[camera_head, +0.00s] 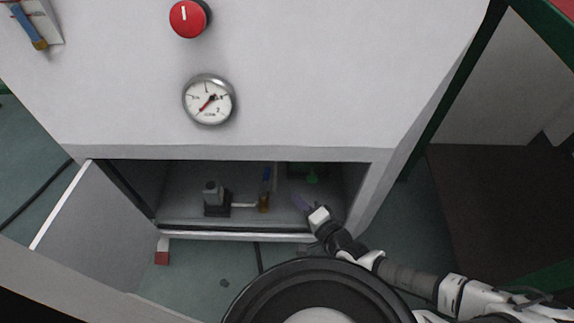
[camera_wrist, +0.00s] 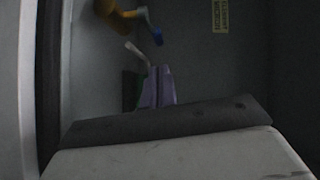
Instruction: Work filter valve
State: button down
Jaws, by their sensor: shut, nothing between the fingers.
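In the head view, a brass valve body (camera_head: 264,205) with an upright blue handle (camera_head: 266,175) sits inside the open lower compartment (camera_head: 180,217). In the wrist view, the brass part (camera_wrist: 112,12) and the blue handle (camera_wrist: 153,30) are at the top, beyond my fingertips. My gripper (camera_head: 300,201) reaches into the compartment from the front right, with purple fingers. It is right of the valve and apart from it. In the wrist view, the gripper (camera_wrist: 156,72) is shut and empty. Much of its fingers is hidden behind my wrist housing.
A dark block with a grey cylinder (camera_head: 212,192) stands left of the valve, joined by a pale pipe. A green part (camera_head: 312,177) is at the back right. The open door (camera_head: 90,225) hangs left. A gauge (camera_head: 209,99) and red knob (camera_head: 188,18) are above.

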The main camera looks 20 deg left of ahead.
aim_at(266, 180)
jog(key=x, duration=1)
jog(key=shift+b, duration=0.35)
jog(key=shift+r, duration=0.1)
jog(key=shift+w, duration=0.1)
